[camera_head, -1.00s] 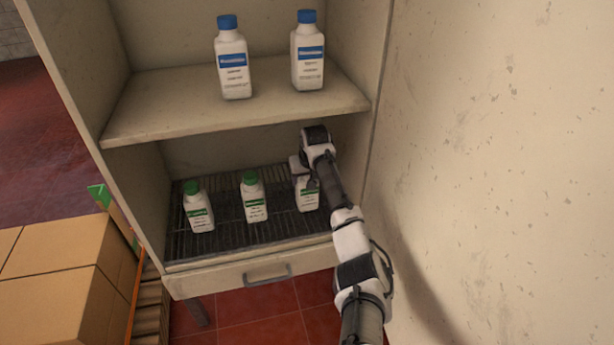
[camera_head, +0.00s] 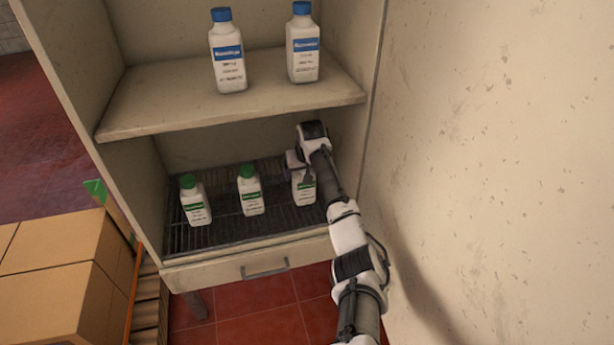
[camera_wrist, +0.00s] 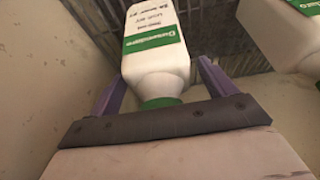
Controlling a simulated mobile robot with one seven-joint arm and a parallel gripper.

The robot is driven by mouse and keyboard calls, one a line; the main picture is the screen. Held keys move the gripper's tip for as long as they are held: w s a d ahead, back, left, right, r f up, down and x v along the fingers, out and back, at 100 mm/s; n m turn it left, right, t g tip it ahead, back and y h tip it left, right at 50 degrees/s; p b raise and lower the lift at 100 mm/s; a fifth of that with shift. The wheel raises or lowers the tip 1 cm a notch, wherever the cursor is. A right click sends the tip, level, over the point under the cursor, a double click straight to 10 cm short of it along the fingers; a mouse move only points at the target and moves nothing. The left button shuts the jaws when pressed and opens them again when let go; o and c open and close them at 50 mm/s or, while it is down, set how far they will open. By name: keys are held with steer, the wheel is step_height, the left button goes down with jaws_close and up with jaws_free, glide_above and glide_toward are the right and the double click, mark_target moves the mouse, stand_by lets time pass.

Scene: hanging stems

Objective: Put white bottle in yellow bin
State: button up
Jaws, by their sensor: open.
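Three white bottles with green caps and green labels stand upright on the lower wire shelf: left (camera_head: 196,205), middle (camera_head: 250,195) and right (camera_head: 303,188). My gripper (camera_head: 297,165) is at the right bottle, and my arm hides part of that bottle. In the wrist view, the purple fingers of my gripper (camera_wrist: 160,78) are open, one on each side of a white bottle (camera_wrist: 155,50) near its green cap. I cannot tell whether they touch it. Another white bottle (camera_wrist: 285,35) shows at the right. No yellow bin is in view.
Two white bottles with blue caps, left (camera_head: 228,65) and right (camera_head: 303,50), stand on the upper shelf (camera_head: 150,105), above my gripper. The cabinet's side wall is close to my gripper's right. Cardboard boxes (camera_head: 50,265) stand at lower left.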

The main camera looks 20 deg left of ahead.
steer(key=shift+f+b, duration=0.2)
steer(key=shift+b, duration=0.15)
steer(key=v, duration=0.5)
steer(key=shift+w+r+p, duration=0.1)
steer(key=shift+r+p, duration=0.05)
steer(key=shift+p, duration=0.15)
steer(key=s+d, duration=0.6)
steer(key=s, duration=0.4)
steer(key=shift+d, duration=0.4)
steer(key=shift+s, duration=0.1)
